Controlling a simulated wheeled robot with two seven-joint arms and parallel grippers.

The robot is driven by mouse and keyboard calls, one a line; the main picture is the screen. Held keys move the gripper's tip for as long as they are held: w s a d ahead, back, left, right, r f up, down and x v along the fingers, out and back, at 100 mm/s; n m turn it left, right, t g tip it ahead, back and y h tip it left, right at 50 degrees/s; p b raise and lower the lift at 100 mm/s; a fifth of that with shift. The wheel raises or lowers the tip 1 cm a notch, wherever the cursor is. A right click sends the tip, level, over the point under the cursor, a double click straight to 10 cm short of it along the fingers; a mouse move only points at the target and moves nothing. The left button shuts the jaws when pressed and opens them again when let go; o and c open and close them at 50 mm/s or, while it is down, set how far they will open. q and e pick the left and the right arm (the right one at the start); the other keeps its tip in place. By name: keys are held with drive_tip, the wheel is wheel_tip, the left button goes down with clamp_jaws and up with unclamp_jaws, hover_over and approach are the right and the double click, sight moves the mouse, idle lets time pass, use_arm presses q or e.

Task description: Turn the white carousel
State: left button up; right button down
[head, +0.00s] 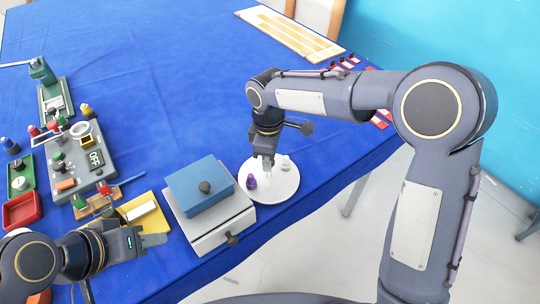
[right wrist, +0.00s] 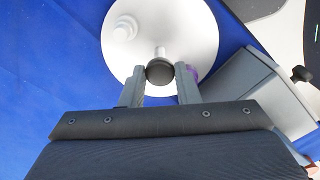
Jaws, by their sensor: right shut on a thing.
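The white carousel (head: 284,188) is a round disc near the table's front edge. A purple piece (head: 251,181) and a white piece (head: 286,162) stand on it. My right gripper (head: 266,166) reaches down over the disc. In the right wrist view, my right gripper (right wrist: 161,82) is shut on a dark round knob (right wrist: 160,71) on a pale post rising from the carousel (right wrist: 192,28). The white piece (right wrist: 125,28) shows at upper left there; the purple piece is mostly hidden behind a finger. My left gripper (head: 150,239) is at lower left, away from the carousel; its opening is unclear.
A grey box with a blue top (head: 199,184) and a dark knob stands close left of the carousel. A control panel (head: 85,160), green tray (head: 20,177) and red tray (head: 21,210) are further left. Blue cloth is clear behind the carousel.

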drive_tip(key=shift+r, duration=0.1)
drive_tip(key=c, duration=1.1)
unclamp_jaws()
wheel_tip(320, 180, up, 8)
drive_tip(key=shift+f, duration=0.15)
